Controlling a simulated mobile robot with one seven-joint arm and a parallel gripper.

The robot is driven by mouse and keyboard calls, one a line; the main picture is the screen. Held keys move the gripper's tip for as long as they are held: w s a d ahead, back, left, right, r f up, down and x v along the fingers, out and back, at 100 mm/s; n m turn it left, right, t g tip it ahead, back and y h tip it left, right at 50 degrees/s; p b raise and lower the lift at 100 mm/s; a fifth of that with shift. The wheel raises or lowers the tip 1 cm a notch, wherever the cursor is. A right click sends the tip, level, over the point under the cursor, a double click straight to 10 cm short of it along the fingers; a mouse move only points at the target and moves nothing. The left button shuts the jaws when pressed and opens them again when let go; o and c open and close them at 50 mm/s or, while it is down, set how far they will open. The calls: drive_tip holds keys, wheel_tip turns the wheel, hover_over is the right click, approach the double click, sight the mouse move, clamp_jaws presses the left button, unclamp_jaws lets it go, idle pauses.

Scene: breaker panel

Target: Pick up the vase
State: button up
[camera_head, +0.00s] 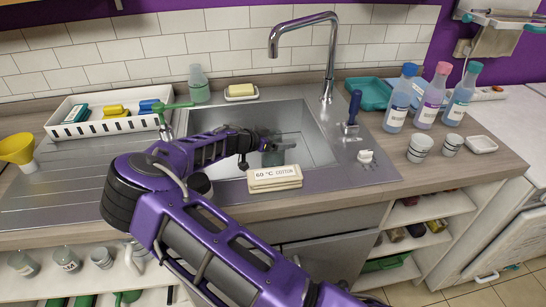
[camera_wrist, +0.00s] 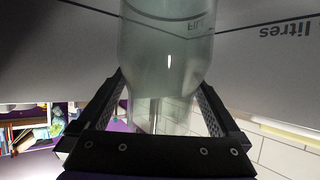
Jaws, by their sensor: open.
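A translucent grey-green vessel, seemingly the vase (camera_head: 273,157), stands inside the sink basin, partly hidden behind my gripper (camera_head: 262,143). In the wrist view the vase (camera_wrist: 166,50) fills the upper middle, with its wide body between my fingertips (camera_wrist: 160,85) and its narrower part closer to the palm. A small "Fill" mark shows on it. The fingers are open on either side of it; whether either one touches it I cannot tell.
The sink (camera_head: 375,172) has a tall tap (camera_head: 329,60) behind and a folded "60 °C cotton" cloth (camera_head: 274,178) on its front edge. Bottles (camera_head: 398,100) and cups (camera_head: 420,148) stand right. A white basket (camera_head: 75,127) and yellow funnel (camera_head: 17,149) are left.

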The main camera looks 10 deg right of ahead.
clamp_jaws()
idle(0.5)
